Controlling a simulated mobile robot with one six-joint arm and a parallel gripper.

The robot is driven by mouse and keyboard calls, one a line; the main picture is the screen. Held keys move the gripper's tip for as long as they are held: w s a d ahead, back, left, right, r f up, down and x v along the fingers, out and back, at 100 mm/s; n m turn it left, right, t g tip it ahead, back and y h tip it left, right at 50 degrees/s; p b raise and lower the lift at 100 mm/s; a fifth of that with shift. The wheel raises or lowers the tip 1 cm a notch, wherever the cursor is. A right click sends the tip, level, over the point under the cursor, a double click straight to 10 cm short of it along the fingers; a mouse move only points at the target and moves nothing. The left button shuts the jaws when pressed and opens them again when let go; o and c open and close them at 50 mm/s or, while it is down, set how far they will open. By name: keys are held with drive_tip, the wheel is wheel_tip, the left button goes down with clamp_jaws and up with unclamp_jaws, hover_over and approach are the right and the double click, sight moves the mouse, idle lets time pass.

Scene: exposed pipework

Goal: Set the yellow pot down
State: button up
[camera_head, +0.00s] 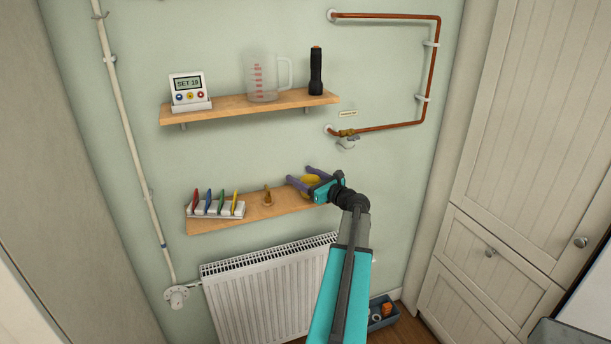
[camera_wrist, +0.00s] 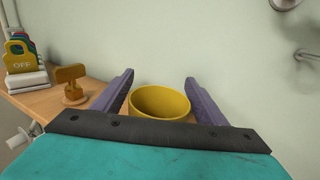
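The yellow pot (camera_head: 311,180) is at the right end of the lower wooden shelf (camera_head: 262,213), upright, and appears to stand on it. In the wrist view the pot (camera_wrist: 160,101) shows its round open rim; its lower part is hidden behind my gripper's body. My gripper (camera_head: 298,174) reaches in from the front right. Its two purple fingers (camera_wrist: 158,77) are spread apart, one on each side of the pot. A narrow gap shows between the pot and each finger, so the gripper looks open around it.
On the same shelf stand a small wooden-coloured stand (camera_head: 268,196) and a white rack with coloured tags (camera_head: 216,209). The upper shelf (camera_head: 240,107) holds a display unit, a jug and a torch.

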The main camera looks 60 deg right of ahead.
drive_tip(key=shift+r, duration=0.15)
drive_tip(key=b+v, duration=0.3)
drive_tip(key=v, duration=0.9)
idle(0.9)
